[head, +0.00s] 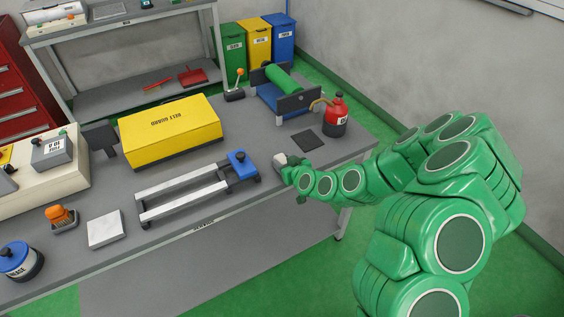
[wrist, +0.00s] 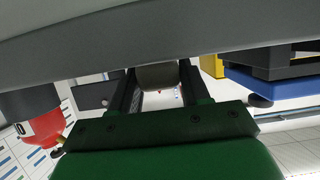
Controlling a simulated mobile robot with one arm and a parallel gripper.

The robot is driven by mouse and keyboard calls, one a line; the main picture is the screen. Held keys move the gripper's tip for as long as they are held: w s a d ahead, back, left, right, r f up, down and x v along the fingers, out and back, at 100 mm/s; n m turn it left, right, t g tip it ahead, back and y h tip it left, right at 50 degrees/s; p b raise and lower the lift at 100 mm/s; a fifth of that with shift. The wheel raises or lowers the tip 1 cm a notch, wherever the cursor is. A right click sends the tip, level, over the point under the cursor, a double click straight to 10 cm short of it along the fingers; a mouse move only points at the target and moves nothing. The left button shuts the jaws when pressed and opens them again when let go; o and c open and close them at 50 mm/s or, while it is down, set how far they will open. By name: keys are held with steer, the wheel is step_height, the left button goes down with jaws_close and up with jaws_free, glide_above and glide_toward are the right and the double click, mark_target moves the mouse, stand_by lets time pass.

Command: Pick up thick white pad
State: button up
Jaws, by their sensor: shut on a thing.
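A thick white square pad (head: 105,229) lies flat on the grey bench (head: 175,234) at the front left, well apart from my gripper. My gripper (head: 287,164) is low at the bench's front edge, right of the blue-ended rail frame. It is shut on a small pale grey thing (head: 280,159).
The rail frame (head: 183,193) lies between my gripper and the white pad. A yellow belt guard box (head: 171,130) stands behind it. A red can (head: 336,117), a dark mat (head: 308,140) and a green-roller machine (head: 283,92) are at the back right. An orange-topped item (head: 61,216) is left of the pad.

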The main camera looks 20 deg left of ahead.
mark_target(284, 161)
steer(key=shift+r, duration=0.1)
steer(key=shift+c, duration=0.3)
steer(key=shift+r, duration=4.9)
steer(key=w+d+r+m+t+h, duration=0.1)
steer(key=w+d+r+m+h, duration=0.1)
steer(key=d, duration=0.9)
steer(key=w+d+r+m+t+h, duration=0.1)
steer(key=w+d+r+m+h, duration=0.1)
steer(key=d, duration=0.9)
steer(key=w+d+r+m+t+h, duration=0.2)
steer(key=d+m+h, duration=0.3)
steer(key=d, duration=0.6)
steer(key=shift+w+d+r+h, duration=0.3)
steer(key=shift+w+d+r, duration=0.1)
steer(key=shift+w, duration=0.4)
steer(key=shift+a, duration=0.1)
